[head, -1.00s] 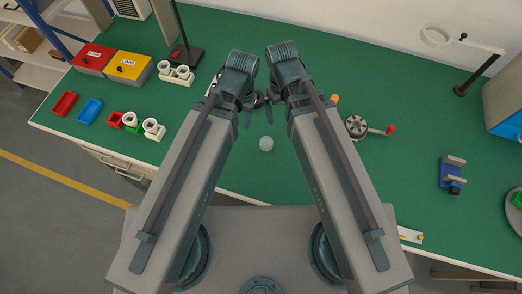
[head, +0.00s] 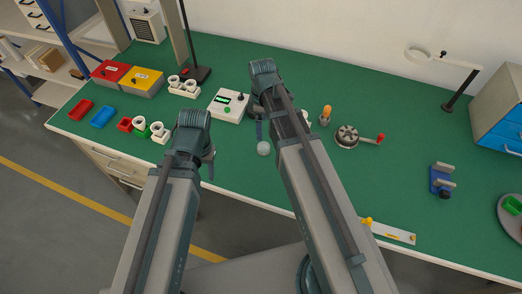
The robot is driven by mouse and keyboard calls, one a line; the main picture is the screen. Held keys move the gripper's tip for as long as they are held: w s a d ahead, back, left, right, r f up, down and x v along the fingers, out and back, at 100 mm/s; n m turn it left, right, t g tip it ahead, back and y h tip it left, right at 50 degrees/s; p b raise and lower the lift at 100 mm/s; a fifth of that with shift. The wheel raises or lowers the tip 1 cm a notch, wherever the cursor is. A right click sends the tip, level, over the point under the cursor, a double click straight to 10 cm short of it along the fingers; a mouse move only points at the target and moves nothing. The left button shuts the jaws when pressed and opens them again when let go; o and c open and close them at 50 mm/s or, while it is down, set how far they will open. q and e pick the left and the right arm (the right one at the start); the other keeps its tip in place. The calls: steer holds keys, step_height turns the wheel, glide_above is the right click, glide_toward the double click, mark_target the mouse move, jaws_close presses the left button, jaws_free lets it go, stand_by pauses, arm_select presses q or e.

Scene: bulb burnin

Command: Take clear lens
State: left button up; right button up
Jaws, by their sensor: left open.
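The clear lens (head: 264,149), a small pale round piece, lies on the green bench top near its front edge, at the middle of the head view. My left gripper (head: 209,166) is open and empty, to the left of the lens and apart from it, at the bench's front edge. My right gripper (head: 259,131) appears just above the lens in the picture, mostly hidden by its own wrist. I cannot tell whether it is open, or whether it touches the lens.
A white box with a display (head: 229,105) stands behind the arms. White sockets (head: 160,132), red (head: 80,110) and blue (head: 103,117) trays are left. A crank wheel (head: 347,136) and an orange-topped bulb (head: 326,115) are right. A ruler-like strip (head: 393,232) lies at the front edge.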

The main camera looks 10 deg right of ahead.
steer(key=b, duration=0.8)
glide_above(264, 146)
steer(key=f, duration=0.8)
steer(key=shift+a+f, duration=0.15)
steer(key=shift+a, duration=0.25)
steer(key=f+b, duration=0.5)
steer(key=shift+w+d+f, duration=0.15)
steer(key=shift+d+f, duration=0.05)
steer(key=shift+d, duration=0.2)
steer(key=shift+r, duration=0.1)
steer(key=shift+c, duration=0.2)
